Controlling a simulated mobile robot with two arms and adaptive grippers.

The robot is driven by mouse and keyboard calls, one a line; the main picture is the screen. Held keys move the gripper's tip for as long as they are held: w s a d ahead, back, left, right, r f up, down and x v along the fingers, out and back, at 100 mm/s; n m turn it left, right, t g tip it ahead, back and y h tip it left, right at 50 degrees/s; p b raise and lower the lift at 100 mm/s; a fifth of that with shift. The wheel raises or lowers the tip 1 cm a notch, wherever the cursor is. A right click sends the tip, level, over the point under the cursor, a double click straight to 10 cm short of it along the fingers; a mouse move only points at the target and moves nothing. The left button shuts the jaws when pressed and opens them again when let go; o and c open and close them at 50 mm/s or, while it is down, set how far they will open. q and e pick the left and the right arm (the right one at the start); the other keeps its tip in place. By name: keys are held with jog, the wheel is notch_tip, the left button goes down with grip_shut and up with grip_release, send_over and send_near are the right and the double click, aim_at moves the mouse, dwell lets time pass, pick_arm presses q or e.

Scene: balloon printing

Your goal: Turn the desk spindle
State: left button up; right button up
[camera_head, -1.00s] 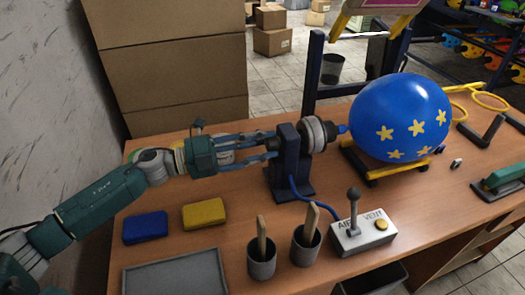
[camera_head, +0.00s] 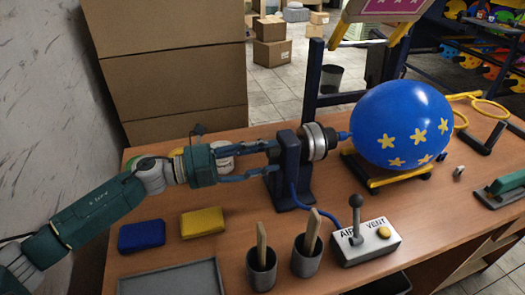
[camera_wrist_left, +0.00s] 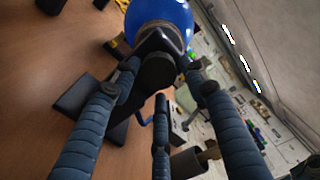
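The desk spindle (camera_head: 314,142) sits on a dark upright stand (camera_head: 287,172) bolted to the wooden desk. Its grey-black chuck faces right, toward a blue balloon (camera_head: 401,124) with yellow stars. My left gripper (camera_head: 272,159) reaches in from the left, level with the spindle's left end. In the left wrist view, its three padded fingers (camera_wrist_left: 160,82) are spread around the spindle's dark round end (camera_wrist_left: 157,71). Gaps show beside the end, so the gripper looks open, though contact at the far fingertips is unclear. My right gripper is not seen.
A control box (camera_head: 364,243) with a lever and yellow button stands in front of the stand. Two cups with wooden sticks (camera_head: 261,258), a blue pad (camera_head: 142,236), a yellow pad (camera_head: 202,222) and a grey tray (camera_head: 172,279) lie nearby. Boxes (camera_head: 175,75) rise behind my arm.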

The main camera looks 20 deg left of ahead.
pick_arm(q)
jog(key=shift+o, duration=0.3)
jog(key=shift+r, duration=0.15)
jog(key=shift+s+a, duration=0.15)
jog(key=shift+a, duration=0.3)
jog(key=v, duration=0.6)
jog(key=shift+s, duration=0.3)
jog(key=shift+a, duration=0.15)
